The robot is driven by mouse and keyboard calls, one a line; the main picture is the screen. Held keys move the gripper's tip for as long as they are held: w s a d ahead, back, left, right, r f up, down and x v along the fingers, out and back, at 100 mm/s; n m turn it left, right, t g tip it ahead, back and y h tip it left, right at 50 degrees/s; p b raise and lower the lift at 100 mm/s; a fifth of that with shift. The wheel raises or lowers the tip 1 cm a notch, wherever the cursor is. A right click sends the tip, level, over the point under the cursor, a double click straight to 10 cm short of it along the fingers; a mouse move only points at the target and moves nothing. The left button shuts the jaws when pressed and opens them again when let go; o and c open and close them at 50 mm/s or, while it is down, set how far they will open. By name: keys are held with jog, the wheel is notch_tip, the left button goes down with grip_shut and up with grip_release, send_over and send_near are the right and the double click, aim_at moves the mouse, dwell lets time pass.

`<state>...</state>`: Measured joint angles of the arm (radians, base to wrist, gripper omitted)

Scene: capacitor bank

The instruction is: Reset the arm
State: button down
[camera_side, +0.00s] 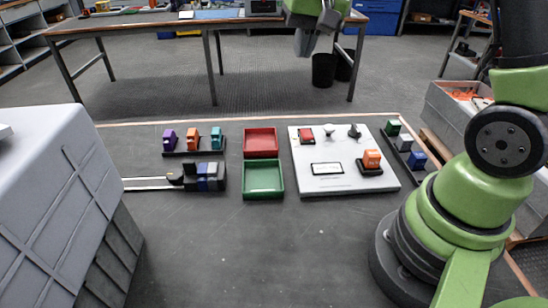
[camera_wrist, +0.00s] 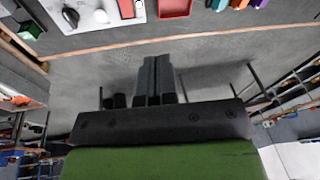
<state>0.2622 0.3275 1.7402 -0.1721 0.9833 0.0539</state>
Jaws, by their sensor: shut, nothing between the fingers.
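My gripper (camera_wrist: 156,64) is shut and empty in the wrist view, its two dark fingers side by side over bare grey floor. In the side view part of my arm and gripper (camera_side: 303,46) hangs at the top, high up and cut off by the frame edge. It is well clear of the work things. The board also shows at the top of the wrist view (camera_wrist: 68,40).
A red tray (camera_side: 261,142) and a green tray (camera_side: 263,178) look empty. Purple, orange and teal blocks stand on a left rack (camera_side: 195,153); a dark fixture (camera_side: 205,177) holds blue pieces. Green, white and blue blocks stand on a right rack (camera_side: 419,172). The front floor is clear.

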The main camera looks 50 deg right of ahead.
jog(key=s+a+r+n+t+y, duration=0.1)
jog(key=s+a+r+t, duration=0.1)
jog(key=s+a, duration=0.3)
jog(key=s+a+r+n+t+y, duration=0.1)
jog(key=s+a+r, duration=0.3)
jog(key=s, duration=0.9)
jog(key=shift+a+n+t, duration=0.6)
jog(key=shift+a+t, duration=0.1)
